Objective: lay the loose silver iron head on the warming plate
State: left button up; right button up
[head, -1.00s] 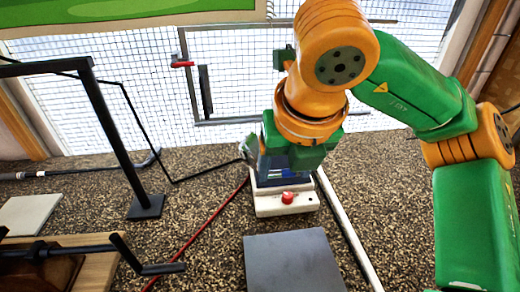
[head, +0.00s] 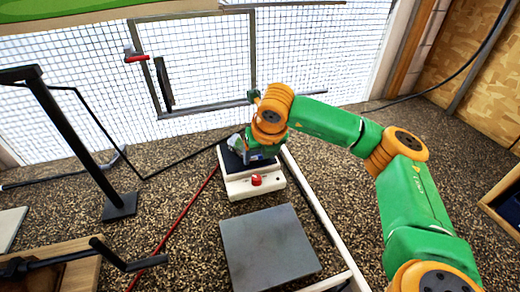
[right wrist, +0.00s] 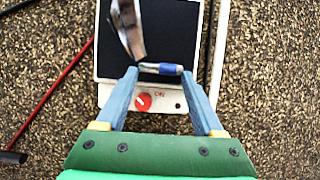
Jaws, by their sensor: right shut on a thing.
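The warming plate (head: 238,186) is a white box with a black top and a red knob, near the middle of the head view. In the right wrist view its black top (right wrist: 175,25) lies under the iron head. The silver iron head (right wrist: 127,28) has a short hosel with a blue band and shows between my right fingertips; it also shows in the head view (head: 237,143). My right gripper (right wrist: 160,75) is shut on the iron head, over the plate. Whether the head touches the plate is unclear. My left gripper is not in view.
A dark grey square slab (head: 268,248) lies in front of the warming plate. A white rail (head: 310,200) runs along its right side and a red cable (head: 190,210) along its left. A black stand (head: 75,140) rises at the left. Speckled floor at the right is clear.

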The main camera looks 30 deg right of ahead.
jog(key=shift+f, duration=0.15)
jog(key=shift+f+b, duration=0.1)
jog(key=shift+b, duration=0.3)
jog(key=o, duration=1.5)
jog(key=shift+o, duration=0.2)
jog(key=shift+r, duration=0.2)
jog(key=shift+r, duration=0.2)
jog(key=b+v, duration=0.1)
jog(key=v, duration=1)
jog(key=shift+s+r, duration=0.25)
jog(key=shift+r, duration=0.05)
